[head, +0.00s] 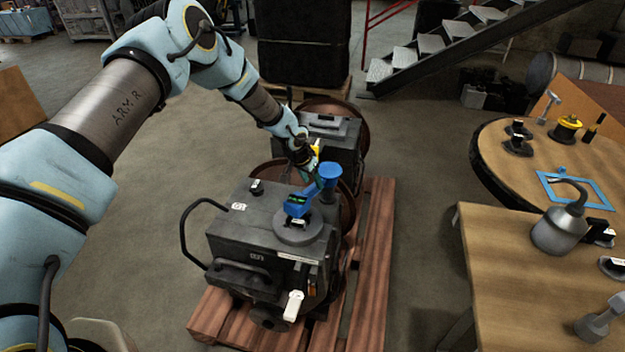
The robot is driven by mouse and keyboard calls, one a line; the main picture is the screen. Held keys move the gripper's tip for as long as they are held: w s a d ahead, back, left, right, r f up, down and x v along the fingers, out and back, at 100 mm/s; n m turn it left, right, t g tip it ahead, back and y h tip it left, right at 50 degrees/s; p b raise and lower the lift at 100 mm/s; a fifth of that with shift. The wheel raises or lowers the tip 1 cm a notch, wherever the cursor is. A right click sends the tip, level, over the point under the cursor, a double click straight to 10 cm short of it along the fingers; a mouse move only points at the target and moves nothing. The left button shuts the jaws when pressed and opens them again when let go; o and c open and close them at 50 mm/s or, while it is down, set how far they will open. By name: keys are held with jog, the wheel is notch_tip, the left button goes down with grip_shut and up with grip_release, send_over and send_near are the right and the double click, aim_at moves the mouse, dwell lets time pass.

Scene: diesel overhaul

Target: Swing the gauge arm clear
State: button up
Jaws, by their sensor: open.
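The gauge arm (312,191) is blue and lies over the top of the dark grey diesel engine (262,240). Its near end carries a blue gauge head (297,206) with a green readout, above a round grey plate (298,232). Its far end meets a blue round-topped post (330,171) at the engine's right rear. My gripper (310,174) is open, just behind and left of the post, close to the arm. Its fingertips are small and partly hidden; I cannot tell whether they touch the arm.
The engine stands on a reddish wooden pallet (366,290), with another dark machine (330,140) behind it. A black bent handle (186,235) sticks out at left. Wooden tables (500,225) with an oil can (560,230) and small parts stand at right. Floor is clear at left.

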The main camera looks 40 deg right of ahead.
jog(key=shift+x, duration=0.8)
grip_shut()
dwell(1.0)
